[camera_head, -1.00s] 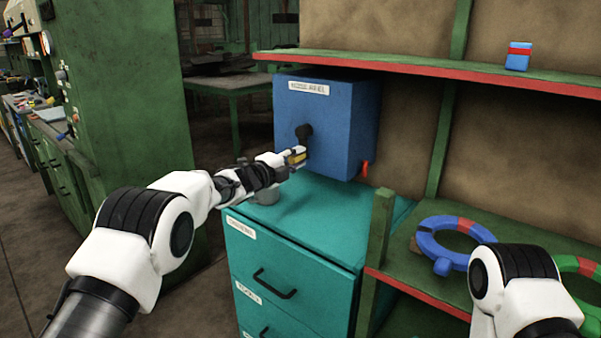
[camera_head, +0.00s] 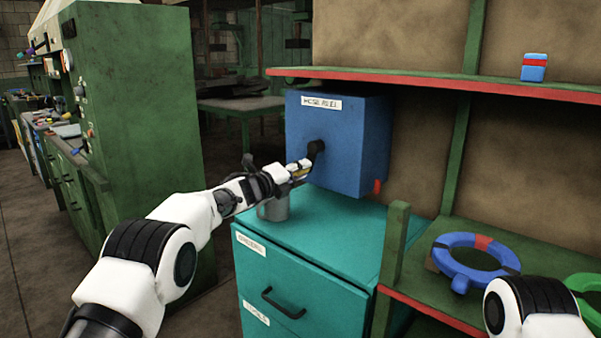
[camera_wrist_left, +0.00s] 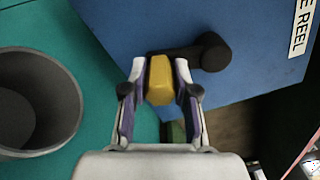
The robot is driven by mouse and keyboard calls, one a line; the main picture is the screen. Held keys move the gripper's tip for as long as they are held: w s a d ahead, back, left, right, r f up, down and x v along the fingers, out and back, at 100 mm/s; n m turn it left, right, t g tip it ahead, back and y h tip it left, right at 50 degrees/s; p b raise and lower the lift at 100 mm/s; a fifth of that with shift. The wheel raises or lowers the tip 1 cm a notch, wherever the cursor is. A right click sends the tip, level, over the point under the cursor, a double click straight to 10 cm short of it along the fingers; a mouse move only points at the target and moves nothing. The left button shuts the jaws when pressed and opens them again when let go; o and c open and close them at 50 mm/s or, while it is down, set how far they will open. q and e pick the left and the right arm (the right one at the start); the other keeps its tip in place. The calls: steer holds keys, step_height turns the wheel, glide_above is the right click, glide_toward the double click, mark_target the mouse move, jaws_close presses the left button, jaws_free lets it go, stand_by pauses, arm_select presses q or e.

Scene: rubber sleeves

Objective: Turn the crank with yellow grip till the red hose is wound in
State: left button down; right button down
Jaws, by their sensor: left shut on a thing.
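The blue hose reel box (camera_head: 345,150) stands on the teal cabinet. On its front is a black crank (camera_head: 316,148) with a yellow grip (camera_head: 299,171). In the left wrist view the yellow grip (camera_wrist_left: 160,80) sits between both fingers and the black crank arm (camera_wrist_left: 197,55) runs right from it to its hub. My left gripper (camera_head: 297,170) is shut on the grip. A short end of red hose (camera_head: 377,186) sticks out at the lower right side of the box. My right gripper is out of view; only part of that arm shows at lower right.
A grey cup (camera_head: 275,209) stands on the teal cabinet (camera_head: 330,232) just below my left gripper; it is close at left in the wrist view (camera_wrist_left: 70,110). A shelf (camera_head: 430,88) overhangs the box. A blue ring (camera_head: 452,262) lies on the green shelf at right.

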arm_select(q)
steer(key=shift+f, duration=0.1)
steer(key=c, duration=0.9)
jaws_free()
steer(key=shift+s, duration=0.1)
steer(key=v, duration=1.1)
steer(key=shift+s+a, duration=0.25)
steer(key=shift+s, duration=0.05)
